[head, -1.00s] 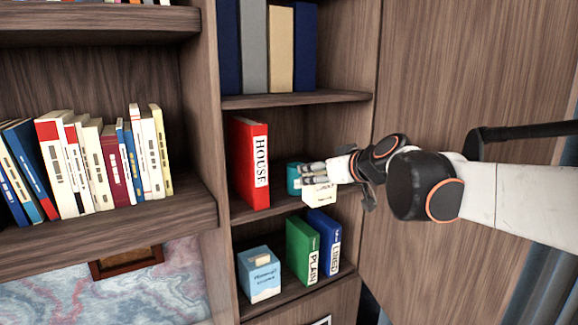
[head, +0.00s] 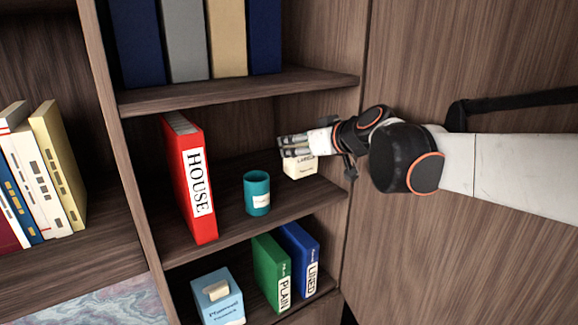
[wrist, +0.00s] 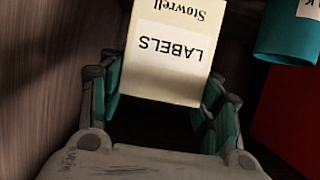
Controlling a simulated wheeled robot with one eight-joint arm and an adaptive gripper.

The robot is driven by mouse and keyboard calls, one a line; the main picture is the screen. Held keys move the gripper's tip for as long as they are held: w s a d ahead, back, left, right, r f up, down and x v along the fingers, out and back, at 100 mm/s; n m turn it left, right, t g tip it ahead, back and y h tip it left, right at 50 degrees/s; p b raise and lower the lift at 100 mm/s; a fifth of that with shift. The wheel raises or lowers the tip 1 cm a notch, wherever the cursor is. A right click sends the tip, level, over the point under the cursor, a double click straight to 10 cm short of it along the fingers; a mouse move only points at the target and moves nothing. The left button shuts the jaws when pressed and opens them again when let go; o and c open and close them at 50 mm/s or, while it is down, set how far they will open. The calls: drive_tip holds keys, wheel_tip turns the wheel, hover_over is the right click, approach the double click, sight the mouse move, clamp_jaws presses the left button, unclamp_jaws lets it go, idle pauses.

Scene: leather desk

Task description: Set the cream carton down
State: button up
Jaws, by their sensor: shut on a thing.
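The cream carton (head: 299,168), lettered LABELS, is at the right end of the middle shelf (head: 235,222). In the wrist view the carton (wrist: 168,48) sits between the two fingers of my gripper (wrist: 163,95), its lettering upside down. My gripper (head: 294,148) also shows in the head view, shut on the carton from the right side. The carton's underside is hard to see, so I cannot tell whether it touches the shelf.
A teal cup (head: 257,194) stands left of the carton, apart from it. A red HOUSE binder (head: 190,182) stands further left. Green (head: 271,270) and blue (head: 299,252) binders and a light-blue box (head: 217,297) are on the shelf below. The upper shelf (head: 240,90) is overhead.

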sight(307, 167)
drive_tip(key=shift+w+f, duration=0.25)
drive_tip(key=shift+f, duration=0.75)
wheel_tip(307, 167, down, 4)
drive_tip(key=shift+f+p, duration=0.15)
drive_tip(key=shift+p, duration=0.15)
drive_tip(key=shift+s, duration=0.2)
drive_tip(key=shift+f, duration=0.1)
drive_tip(key=o, duration=1.2)
